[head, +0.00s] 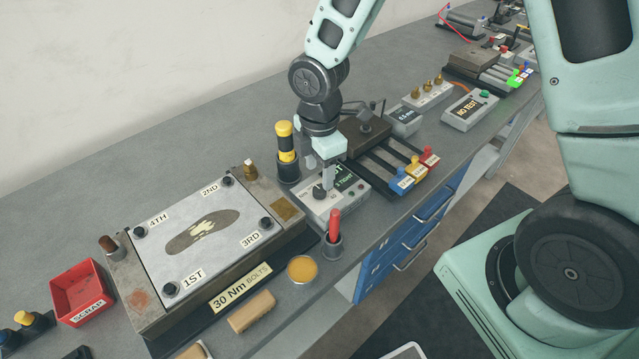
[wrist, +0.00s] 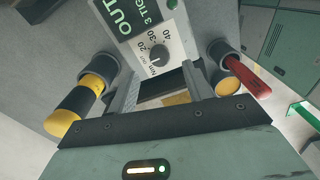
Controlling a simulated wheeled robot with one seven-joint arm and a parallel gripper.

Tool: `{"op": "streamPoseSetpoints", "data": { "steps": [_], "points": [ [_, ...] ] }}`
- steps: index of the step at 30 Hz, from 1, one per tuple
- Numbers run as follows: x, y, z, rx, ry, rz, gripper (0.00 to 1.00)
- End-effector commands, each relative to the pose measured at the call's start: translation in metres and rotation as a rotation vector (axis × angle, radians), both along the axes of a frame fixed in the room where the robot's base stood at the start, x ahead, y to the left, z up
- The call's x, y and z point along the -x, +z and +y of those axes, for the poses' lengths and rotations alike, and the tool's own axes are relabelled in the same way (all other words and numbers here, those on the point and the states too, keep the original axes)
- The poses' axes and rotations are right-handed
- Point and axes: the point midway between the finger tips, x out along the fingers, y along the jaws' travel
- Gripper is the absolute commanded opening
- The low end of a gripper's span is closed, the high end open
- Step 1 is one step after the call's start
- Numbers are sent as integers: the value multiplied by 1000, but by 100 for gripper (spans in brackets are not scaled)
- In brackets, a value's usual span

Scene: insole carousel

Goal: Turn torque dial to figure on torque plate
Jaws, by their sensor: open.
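The torque dial (wrist: 159,53) is a small black knob on a pale panel marked Nm, with 20, 30 and 40 around it. I cannot tell which figure its pointer faces. In the head view the dial (head: 320,192) sits on the grey control box (head: 318,208). The torque plate (head: 240,288) reads "30 Nm BOLTS" on the front of the insole fixture. My gripper (head: 326,180) points down over the control box, close to the dial. In the wrist view its fingers (wrist: 162,88) are apart, with nothing seen between them. Contact with the dial cannot be judged.
A yellow-handled tool (head: 285,140) in a black holder stands behind the box. A red-handled tool (head: 334,225) in a cup stands in front. Blue, yellow and red labelled sliders (head: 415,172) lie to the right. The insole fixture (head: 150,262) fills the left.

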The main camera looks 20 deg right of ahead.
Motion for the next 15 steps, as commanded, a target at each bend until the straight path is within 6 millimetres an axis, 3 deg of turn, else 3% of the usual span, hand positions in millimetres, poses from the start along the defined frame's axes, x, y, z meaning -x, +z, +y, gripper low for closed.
{"op": "streamPoseSetpoints", "data": {
  "steps": [6, 15],
  "points": [
    [0, -36, 0, 1, 1, 3, 50],
    [0, -53, 0, 0, -1, -1, 50]
  ]
}}
